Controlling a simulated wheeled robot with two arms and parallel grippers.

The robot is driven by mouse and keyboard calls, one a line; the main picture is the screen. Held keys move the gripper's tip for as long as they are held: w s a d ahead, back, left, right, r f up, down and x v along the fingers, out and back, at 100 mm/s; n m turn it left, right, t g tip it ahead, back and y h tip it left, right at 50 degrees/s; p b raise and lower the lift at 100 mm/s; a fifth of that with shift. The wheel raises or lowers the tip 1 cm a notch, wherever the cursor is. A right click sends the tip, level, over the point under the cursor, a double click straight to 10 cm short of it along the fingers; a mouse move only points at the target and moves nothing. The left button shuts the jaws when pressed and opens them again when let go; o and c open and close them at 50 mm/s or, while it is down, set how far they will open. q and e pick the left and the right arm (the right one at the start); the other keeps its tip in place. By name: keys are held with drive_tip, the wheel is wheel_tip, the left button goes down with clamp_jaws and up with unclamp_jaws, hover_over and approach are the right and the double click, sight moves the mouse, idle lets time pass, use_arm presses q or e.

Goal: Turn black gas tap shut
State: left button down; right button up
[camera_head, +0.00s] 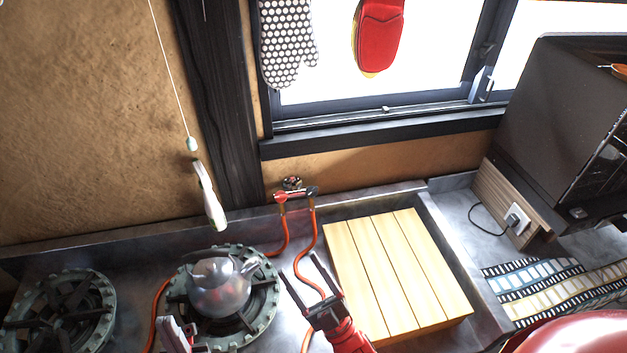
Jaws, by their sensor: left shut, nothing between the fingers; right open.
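The gas tap fitting (293,187) is on the low ledge under the window, with orange hoses running down from it. A black tap handle (311,192) shows at its right end and a red part at its left; the handle's exact angle is too small to tell. My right gripper (300,267) is open and empty, its two dark fingers pointing up toward the fitting, below it and apart from it. My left gripper (174,334) shows only partly at the bottom edge, in front of the left part of the kettle's burner; it is shut and empty.
A metal kettle (221,287) stands on a gas burner (268,310); another burner (60,312) is at the far left. A slatted wooden board (395,270) lies right of my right gripper. A white-handled thing (208,198) hangs on a cord. A dark oven (560,130) stands right.

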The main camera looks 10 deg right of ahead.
drive_tip(key=w+a+f+n+g, duration=0.2)
drive_tip(key=a+f+n+g, duration=0.2)
drive_tip(key=f, duration=0.2)
drive_tip(key=n+h, duration=1.5)
drive_tip(key=n, duration=0.3)
approach(313, 196)
drive_tip(key=shift+g, duration=0.4)
drive_tip(key=w+b, duration=0.1)
drive_tip(key=w, duration=0.2)
drive_tip(key=w+b, duration=0.2)
drive_tip(key=w, duration=0.1)
drive_tip(key=w+b, duration=0.1)
drive_tip(key=w, duration=0.3)
drive_tip(key=shift+w+r+b, duration=0.1)
drive_tip(key=shift+r+b, duration=0.25)
drive_tip(key=shift+b, duration=0.05)
drive_tip(key=shift+w+r+b, duration=0.2)
drive_tip(key=shift+w+b, duration=0.4)
drive_tip(key=shift+w, duration=0.15)
